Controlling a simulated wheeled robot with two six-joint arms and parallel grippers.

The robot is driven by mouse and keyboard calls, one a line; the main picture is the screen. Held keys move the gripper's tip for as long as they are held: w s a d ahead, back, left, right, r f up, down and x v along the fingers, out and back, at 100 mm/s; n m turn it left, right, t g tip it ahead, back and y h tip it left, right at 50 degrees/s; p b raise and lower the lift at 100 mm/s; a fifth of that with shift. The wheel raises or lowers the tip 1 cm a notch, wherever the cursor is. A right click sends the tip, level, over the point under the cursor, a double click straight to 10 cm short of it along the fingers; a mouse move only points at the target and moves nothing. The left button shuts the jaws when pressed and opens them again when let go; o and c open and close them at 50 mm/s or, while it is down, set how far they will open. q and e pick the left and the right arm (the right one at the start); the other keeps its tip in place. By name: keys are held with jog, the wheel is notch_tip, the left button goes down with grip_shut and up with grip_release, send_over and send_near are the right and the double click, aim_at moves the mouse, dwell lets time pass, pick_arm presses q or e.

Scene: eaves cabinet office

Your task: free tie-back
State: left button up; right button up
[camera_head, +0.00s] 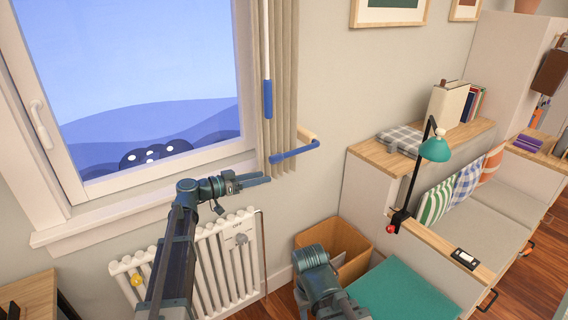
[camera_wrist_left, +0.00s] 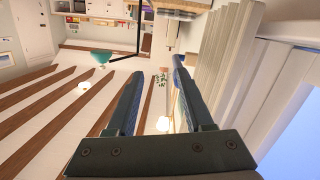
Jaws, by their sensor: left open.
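The tie-back (camera_head: 296,151) is a blue bar with a pale wooden end, reaching out from the wall across the lower part of the beige curtain (camera_head: 277,80). The curtain hangs gathered in a narrow bundle beside the window. My left gripper (camera_head: 268,178) is open and empty, just below and left of the tie-back, near the curtain's bottom edge. In the left wrist view the two fingers (camera_wrist_left: 152,75) are spread, with pale curtain folds (camera_wrist_left: 225,70) to their right. Whether a finger touches the bar or cloth I cannot tell. My right arm shows at the bottom; its fingers are hidden.
A white radiator (camera_head: 200,255) stands under the window sill (camera_head: 130,212). A blue-handled rod (camera_head: 267,95) hangs in front of the curtain. An open cardboard box (camera_head: 340,240), a teal seat (camera_head: 400,290) and a cabinet with a teal lamp (camera_head: 435,148) stand right.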

aim_at(284, 156)
pick_arm(q)
jog(key=w+a+r+t, duration=0.2)
jog(key=a, duration=0.2)
jog(key=x, duration=1.4)
jog(key=shift+s+d, duration=0.2)
jog(key=shift+d, duration=0.25)
grip_shut()
dwell(0.6)
